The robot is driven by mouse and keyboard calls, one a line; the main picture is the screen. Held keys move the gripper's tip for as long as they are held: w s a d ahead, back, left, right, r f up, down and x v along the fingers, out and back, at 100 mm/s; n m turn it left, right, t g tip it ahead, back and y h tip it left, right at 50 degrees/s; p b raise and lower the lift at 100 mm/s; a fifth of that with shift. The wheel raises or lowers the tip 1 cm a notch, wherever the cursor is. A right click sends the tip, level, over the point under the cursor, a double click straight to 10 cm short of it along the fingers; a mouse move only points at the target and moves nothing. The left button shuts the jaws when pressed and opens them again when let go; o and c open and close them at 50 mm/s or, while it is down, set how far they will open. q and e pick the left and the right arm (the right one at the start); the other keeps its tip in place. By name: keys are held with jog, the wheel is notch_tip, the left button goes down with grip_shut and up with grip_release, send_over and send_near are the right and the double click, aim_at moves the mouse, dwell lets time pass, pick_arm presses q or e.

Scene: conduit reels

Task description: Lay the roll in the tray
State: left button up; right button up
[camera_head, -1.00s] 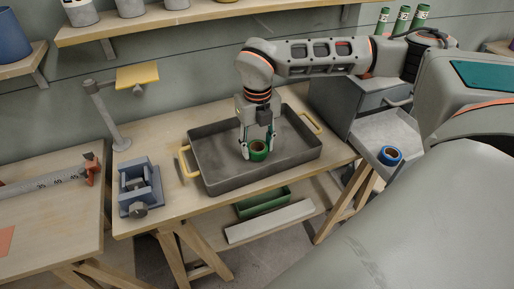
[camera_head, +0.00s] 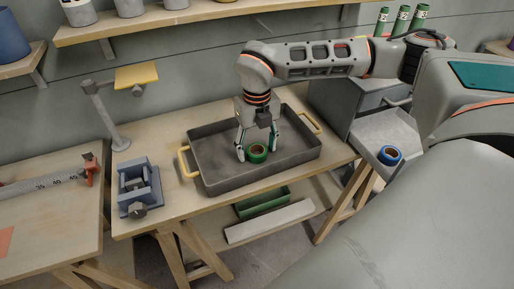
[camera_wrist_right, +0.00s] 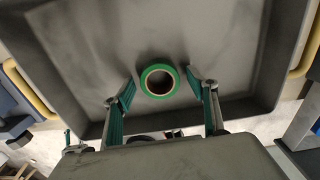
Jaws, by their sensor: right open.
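A green roll of tape (camera_head: 257,152) lies flat in the grey tray (camera_head: 222,184), near the tray's front middle. In the right wrist view the roll (camera_wrist_right: 159,69) shows its round hole, and the tray floor (camera_wrist_right: 230,40) is around it. My right gripper (camera_head: 256,156) is open above the roll. In the wrist view its two fingers (camera_wrist_right: 160,84) stand apart on either side, with gaps between them and the roll. My left gripper is not in view.
A blue roll (camera_head: 390,155) lies on a small grey shelf at the right. A blue-grey vise (camera_head: 140,188) stands left of the tray, with a lamp (camera_head: 112,125) behind it. The tray has yellow handles (camera_head: 184,162). A green bin (camera_head: 263,202) is below the table.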

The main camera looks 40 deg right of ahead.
notch_tip(320, 180, up, 12)
jog(key=p, duration=0.1)
jog(key=shift+f, duration=0.2)
dwell(0.6)
